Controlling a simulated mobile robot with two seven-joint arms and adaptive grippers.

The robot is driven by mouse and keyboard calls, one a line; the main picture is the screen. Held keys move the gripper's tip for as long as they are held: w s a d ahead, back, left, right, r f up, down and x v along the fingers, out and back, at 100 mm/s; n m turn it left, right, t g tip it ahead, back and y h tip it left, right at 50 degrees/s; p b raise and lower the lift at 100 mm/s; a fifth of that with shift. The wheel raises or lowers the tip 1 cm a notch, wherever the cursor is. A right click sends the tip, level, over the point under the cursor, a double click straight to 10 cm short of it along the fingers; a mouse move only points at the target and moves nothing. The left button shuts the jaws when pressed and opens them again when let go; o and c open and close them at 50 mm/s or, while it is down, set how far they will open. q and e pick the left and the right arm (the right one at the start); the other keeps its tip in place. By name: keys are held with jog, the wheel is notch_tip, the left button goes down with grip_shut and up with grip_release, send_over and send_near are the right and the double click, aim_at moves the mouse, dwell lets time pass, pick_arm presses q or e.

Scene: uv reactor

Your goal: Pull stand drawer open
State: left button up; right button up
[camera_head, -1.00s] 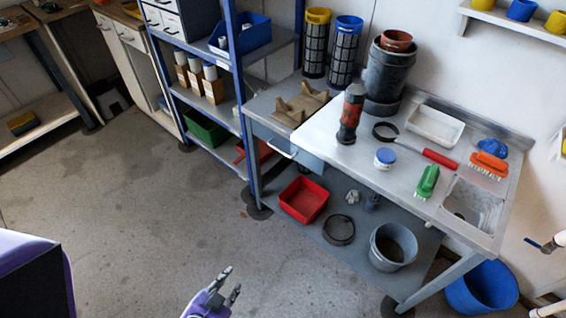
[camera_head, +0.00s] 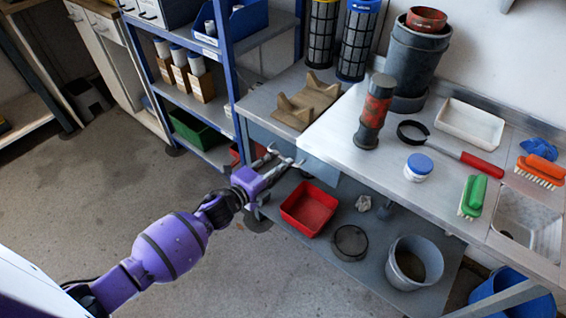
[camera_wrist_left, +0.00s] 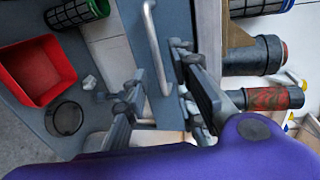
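The stand (camera_head: 340,140) is a grey metal bench with a blue-grey drawer (camera_head: 320,169) under its top near the left end. In the wrist view the drawer front (camera_wrist_left: 177,22) carries a pale bar handle (camera_wrist_left: 152,42). My left gripper (camera_head: 282,158) is at the drawer front and covers the handle in the head view. In the wrist view its two fingers (camera_wrist_left: 157,68) are spread, one on each side of the handle bar, with a gap visible. The drawer looks shut. My right gripper is not in view.
A blue-framed shelf (camera_head: 226,70) stands close left of the gripper. A red bin (camera_head: 308,208) and a grey bucket (camera_head: 414,262) are on the lower shelf. A red-black cylinder (camera_head: 374,112) stands on top. The floor in front (camera_head: 270,280) is clear.

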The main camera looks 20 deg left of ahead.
pick_arm(q)
jog(key=shift+x, duration=1.25)
jog(key=shift+f, duration=0.1)
grip_shut()
